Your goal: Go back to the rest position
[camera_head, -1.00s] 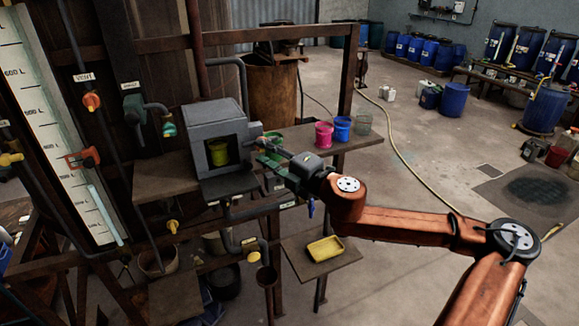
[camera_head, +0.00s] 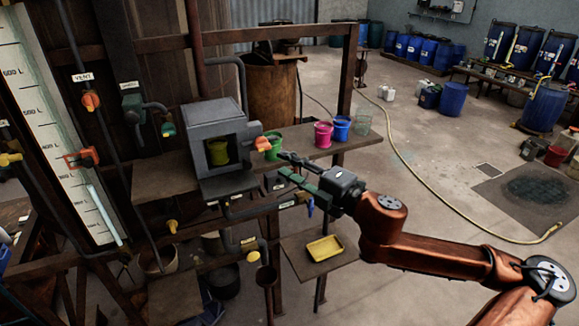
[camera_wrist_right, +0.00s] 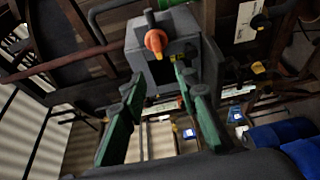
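My right gripper (camera_head: 283,166) is in front of the shelf, to the right of the grey box (camera_head: 214,130). Its fingers are apart with nothing between them, as the right wrist view also shows (camera_wrist_right: 158,92). The grey box has an opening with a yellow-green cup (camera_head: 218,152) inside. An orange handle (camera_head: 262,143) sticks out from the box's right side, and the gripper is apart from it. In the right wrist view the orange handle (camera_wrist_right: 156,40) is beyond the fingertips. My left gripper is in neither view.
A yellow tray (camera_head: 325,248) lies on a lower shelf. Pipes and valves fill the left side. The floor to the right is mostly open, with a hose (camera_head: 425,190).

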